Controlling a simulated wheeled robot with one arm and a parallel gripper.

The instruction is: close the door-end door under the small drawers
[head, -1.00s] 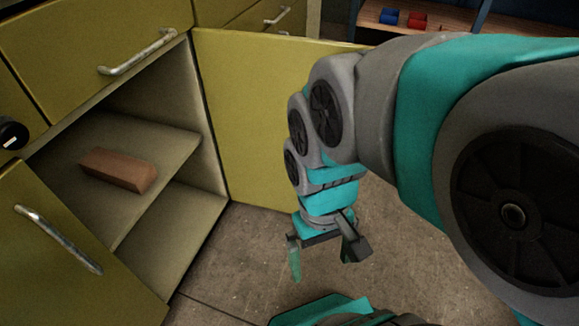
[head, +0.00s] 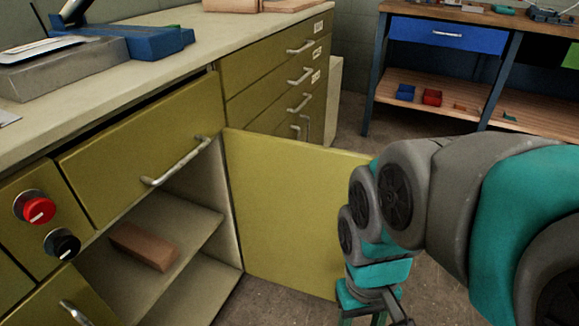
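A yellow-green cabinet door (head: 285,205) stands wide open, swung out from the right edge of an open compartment. The compartment lies under a wide drawer (head: 140,145) with a metal handle. A stack of small drawers (head: 275,75) is further along the cabinet, partly behind the open door; small upright handles (head: 297,128) show beneath them. My gripper (head: 372,316) is at the bottom edge, beside the door's free lower corner on the right. Its fingers are apart, but their tips are cut off. Whether it touches the door cannot be told.
A brown brick (head: 145,246) lies on the compartment shelf. Another door handle (head: 75,312) is at lower left, near red (head: 38,209) and black (head: 63,245) knobs. A workbench with a blue drawer (head: 448,35) stands at the back right. Some floor (head: 350,115) is clear before it.

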